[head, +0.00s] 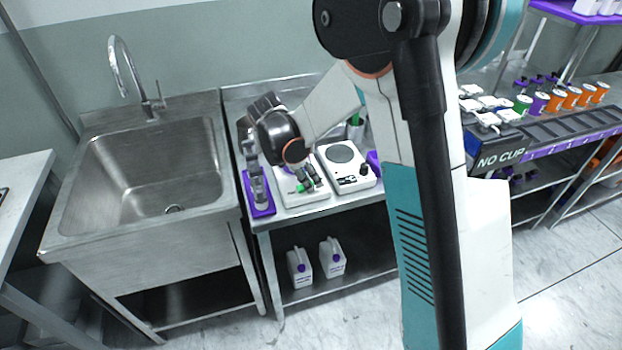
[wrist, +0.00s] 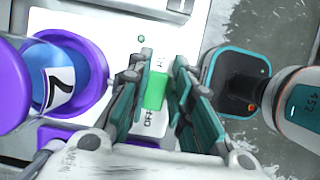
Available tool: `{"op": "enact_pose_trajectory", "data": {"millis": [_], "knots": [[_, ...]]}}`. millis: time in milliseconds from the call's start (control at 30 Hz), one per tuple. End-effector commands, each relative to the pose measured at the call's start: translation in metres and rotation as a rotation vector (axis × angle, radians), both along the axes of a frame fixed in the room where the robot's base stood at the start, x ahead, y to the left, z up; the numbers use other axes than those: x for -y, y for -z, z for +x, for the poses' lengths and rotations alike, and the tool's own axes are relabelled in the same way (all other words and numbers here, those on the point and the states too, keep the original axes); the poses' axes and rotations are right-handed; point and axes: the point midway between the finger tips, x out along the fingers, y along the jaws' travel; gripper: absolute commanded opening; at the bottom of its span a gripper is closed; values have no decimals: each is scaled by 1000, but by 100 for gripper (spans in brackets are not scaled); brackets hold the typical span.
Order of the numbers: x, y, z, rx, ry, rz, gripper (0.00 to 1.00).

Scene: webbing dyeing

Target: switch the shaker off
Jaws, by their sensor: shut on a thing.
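The shaker is the white box (head: 301,194) on the steel bench in the head view; its white top also shows in the wrist view (wrist: 120,22). A green switch (wrist: 155,91) sits on it, with OFF lettering near its lower end and other lettering near its upper end. My gripper (wrist: 160,75) is around this switch, one finger on each side, shut on it. In the head view my gripper (head: 309,181) points down at the shaker, and its fingers partly cover the switch. A purple holder (wrist: 92,75) with a blue-filled cup (wrist: 48,72) is left of the fingers.
In the head view, a purple-based stand (head: 258,192) is left of the shaker and a white hotplate (head: 346,168) right. A sink (head: 150,165) lies farther left.

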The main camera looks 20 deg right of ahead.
Motion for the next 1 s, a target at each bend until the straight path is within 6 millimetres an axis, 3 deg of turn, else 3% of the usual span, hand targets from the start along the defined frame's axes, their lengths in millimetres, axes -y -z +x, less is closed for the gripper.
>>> {"op": "enact_pose_trajectory", "data": {"millis": [133,167,233,667,1000], "knots": [[0,0,0,0,0,1,0],[0,0,0,-1,0,1,27],[0,0,0,0,0,1,40],[-3,-7,0,0,-1,1,40],[-27,-64,0,-1,-2,1,40]]}}
